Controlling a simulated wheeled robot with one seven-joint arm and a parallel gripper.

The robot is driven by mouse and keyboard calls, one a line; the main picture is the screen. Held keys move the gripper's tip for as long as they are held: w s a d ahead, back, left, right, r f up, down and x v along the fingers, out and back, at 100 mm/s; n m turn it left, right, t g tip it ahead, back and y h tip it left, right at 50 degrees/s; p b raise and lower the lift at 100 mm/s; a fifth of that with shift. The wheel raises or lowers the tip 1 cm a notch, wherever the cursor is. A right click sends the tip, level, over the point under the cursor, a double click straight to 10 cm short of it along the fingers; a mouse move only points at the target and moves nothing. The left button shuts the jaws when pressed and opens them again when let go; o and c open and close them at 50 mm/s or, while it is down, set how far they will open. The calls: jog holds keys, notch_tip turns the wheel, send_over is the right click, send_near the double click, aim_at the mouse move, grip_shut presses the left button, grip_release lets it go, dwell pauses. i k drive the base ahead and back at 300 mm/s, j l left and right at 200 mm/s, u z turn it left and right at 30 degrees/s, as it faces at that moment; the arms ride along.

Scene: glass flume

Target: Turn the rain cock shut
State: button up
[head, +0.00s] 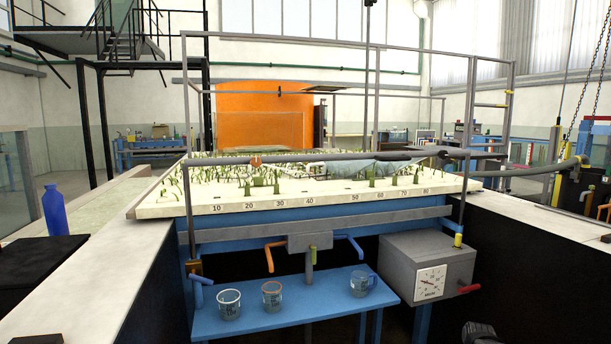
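No label that I can read tells which cock is the rain cock. A blue lever (201,281) sits at the foot of the left post. A red handle (469,289) sticks out of the grey box (420,262) with a dial. A dark rounded part at the bottom edge (480,333) may be my gripper; its fingers cannot be made out, and it is apart from all levers.
Several glass beakers (228,304) stand on the blue shelf (305,307) below the manifold. The planted tray (330,192) with a number scale lies above. Pale-topped walls flank the bay at left (95,275) and right (545,235). A blue bottle (54,212) stands at left.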

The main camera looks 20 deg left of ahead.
aim_at(192, 276)
jog(key=u, duration=2.15)
